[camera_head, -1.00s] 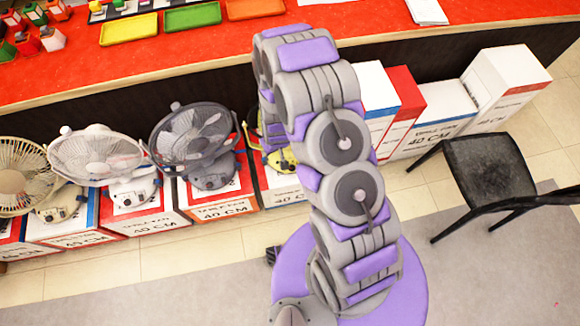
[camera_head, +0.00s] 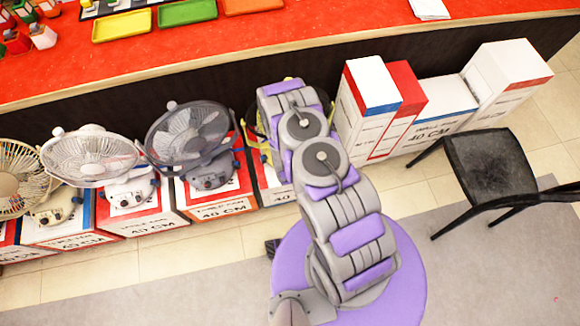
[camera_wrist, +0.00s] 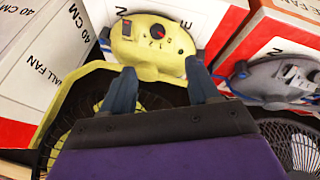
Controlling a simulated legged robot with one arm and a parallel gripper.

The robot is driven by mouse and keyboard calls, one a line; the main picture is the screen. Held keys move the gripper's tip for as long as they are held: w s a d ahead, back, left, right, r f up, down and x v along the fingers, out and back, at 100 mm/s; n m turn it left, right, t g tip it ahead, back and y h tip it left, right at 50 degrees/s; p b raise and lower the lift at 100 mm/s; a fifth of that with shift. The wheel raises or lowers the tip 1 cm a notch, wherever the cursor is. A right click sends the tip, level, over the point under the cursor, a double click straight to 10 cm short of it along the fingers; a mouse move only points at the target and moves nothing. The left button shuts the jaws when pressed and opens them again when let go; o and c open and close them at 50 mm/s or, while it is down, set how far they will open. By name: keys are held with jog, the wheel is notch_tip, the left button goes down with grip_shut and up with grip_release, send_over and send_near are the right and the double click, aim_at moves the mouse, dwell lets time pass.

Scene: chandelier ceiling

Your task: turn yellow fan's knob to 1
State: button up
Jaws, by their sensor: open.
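The yellow fan's base (camera_wrist: 135,57) is at the top middle of the wrist view, with a round dark knob (camera_wrist: 157,31) and a few small red marks on its panel. The number the knob points to is too small to read. Part of the fan's yellow-rimmed cage shows below the base, behind my gripper. My gripper (camera_wrist: 161,82) is open, its two dark fingers apart and empty, with the knob beyond the tips and no contact visible. In the head view my arm hides most of the yellow fan (camera_head: 252,141).
A grey fan's base (camera_wrist: 275,78) is close on the right in the wrist view. In the head view, a dark fan (camera_head: 190,135) and a white fan (camera_head: 90,157) stand on boxes to the left. White boxes (camera_head: 430,112) and a black chair (camera_head: 488,165) are right.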

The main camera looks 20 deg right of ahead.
jog(key=b+x, duration=0.1)
jog(key=x, duration=0.4)
jog(key=b+x, duration=0.1)
jog(key=x, duration=0.4)
jog(key=d+b+x, duration=0.1)
jog(key=x, duration=0.4)
jog(key=shift+f, duration=0.1)
jog(key=shift+w+a+f+b, duration=0.2)
jog(key=shift+f+b, duration=0.1)
jog(key=shift+a, duration=0.3)
jog(key=shift+d, duration=0.45)
jog(key=c, duration=0.5)
jog(key=shift+a, duration=0.3)
jog(key=c, duration=0.5)
jog(key=shift+w, duration=0.1)
